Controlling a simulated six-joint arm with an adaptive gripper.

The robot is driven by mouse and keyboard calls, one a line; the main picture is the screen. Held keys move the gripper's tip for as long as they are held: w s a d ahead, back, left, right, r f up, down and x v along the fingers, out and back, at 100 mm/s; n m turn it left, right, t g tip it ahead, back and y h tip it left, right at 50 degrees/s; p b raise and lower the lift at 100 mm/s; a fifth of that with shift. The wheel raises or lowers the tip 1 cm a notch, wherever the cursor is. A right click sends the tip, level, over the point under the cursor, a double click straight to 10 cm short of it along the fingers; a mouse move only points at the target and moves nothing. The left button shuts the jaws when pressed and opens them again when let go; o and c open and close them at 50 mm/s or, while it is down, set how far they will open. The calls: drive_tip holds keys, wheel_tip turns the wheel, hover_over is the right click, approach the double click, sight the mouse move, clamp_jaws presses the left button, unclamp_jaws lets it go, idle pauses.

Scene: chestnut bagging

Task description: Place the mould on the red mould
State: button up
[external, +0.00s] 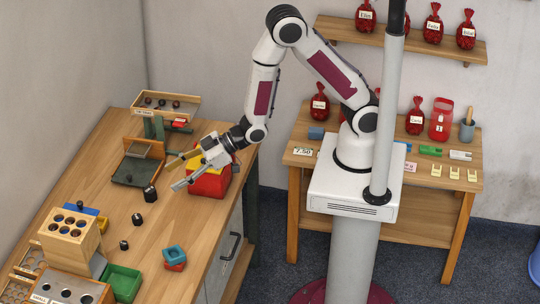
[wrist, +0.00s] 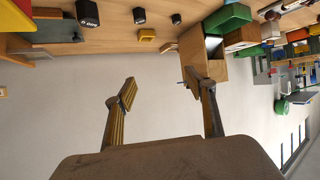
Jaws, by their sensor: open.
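A small teal square mould (external: 174,252) sits on top of, or leans against, the red mould (external: 175,267) near the front edge of the bench; from this angle I cannot tell if they are fully seated. My gripper (external: 175,175) is open and empty, well above and behind the moulds in the external view. Its fingers also show spread apart in the wrist view (wrist: 158,85), with nothing between them. A red box with a yellow top (external: 210,182) is beneath or behind my gripper.
Several black weights (external: 150,193) stand on the bench. A wooden block with holes (external: 70,235) and a green tray (external: 123,282) are at the near left. A grey-green pan (external: 135,172) is at the back. A small yellow piece (wrist: 147,34) shows in the wrist view.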

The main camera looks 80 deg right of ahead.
drive_tip(key=s+d+r+m+g+h, duration=0.1)
drive_tip(key=s+d+r+m+h, duration=0.15)
drive_tip(key=d+r, duration=0.5)
drive_tip(key=s+d+r+m+g+h, duration=0.1)
drive_tip(key=s+d+r+h, duration=0.1)
drive_tip(key=s+d+r, duration=0.5)
drive_tip(key=s+d+r+m+g+h, duration=0.1)
drive_tip(key=s+d+r, duration=0.1)
drive_tip(key=s+d, duration=0.4)
drive_tip(key=s+d+r+m+g, duration=0.2)
drive_tip(key=s+d, duration=0.3)
drive_tip(key=s, duration=0.7)
drive_tip(key=shift+s+d+r+h, duration=0.25)
drive_tip(key=shift+s+d+h, duration=0.1)
drive_tip(key=shift+s+d, duration=0.05)
